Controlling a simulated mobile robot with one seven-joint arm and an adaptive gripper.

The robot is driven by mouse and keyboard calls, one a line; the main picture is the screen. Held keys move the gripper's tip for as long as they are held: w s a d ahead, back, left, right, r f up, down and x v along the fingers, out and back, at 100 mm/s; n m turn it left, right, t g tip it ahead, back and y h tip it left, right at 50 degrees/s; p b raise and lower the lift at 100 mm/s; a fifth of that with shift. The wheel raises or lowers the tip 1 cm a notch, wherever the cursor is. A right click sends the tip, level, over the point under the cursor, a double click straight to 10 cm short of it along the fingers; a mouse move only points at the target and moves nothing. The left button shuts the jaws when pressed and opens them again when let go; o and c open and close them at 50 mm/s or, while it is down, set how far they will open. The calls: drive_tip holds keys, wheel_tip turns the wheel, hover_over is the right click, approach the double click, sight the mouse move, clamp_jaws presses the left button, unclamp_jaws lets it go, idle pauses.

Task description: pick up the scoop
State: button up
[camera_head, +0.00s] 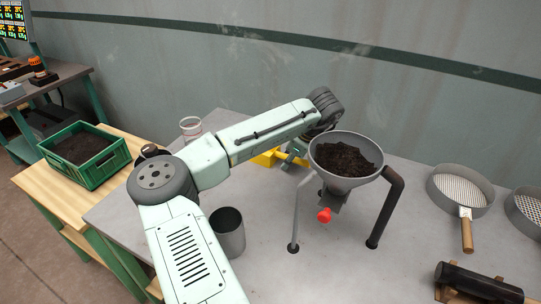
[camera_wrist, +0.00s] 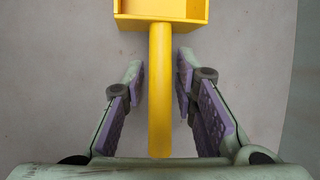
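The yellow scoop lies on the grey table. In the wrist view its handle (camera_wrist: 160,90) runs between the two fingers of my gripper (camera_wrist: 160,95), and its square pan (camera_wrist: 162,10) is at the top edge, partly cut off. The fingers stand open, with a gap on each side of the handle. In the head view a small part of the scoop (camera_head: 264,158) shows behind my arm, and my gripper (camera_head: 291,162) is partly hidden beside the hopper.
A hopper of dark soil (camera_head: 345,158) on legs stands close right of my gripper. A grey cup (camera_head: 228,232) and a clear jar (camera_head: 190,127) stand on the table. Sieves (camera_head: 461,190) and a black-headed mallet (camera_head: 478,283) lie right. A green crate (camera_head: 85,155) sits left.

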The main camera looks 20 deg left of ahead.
clamp_jaws()
idle(0.7)
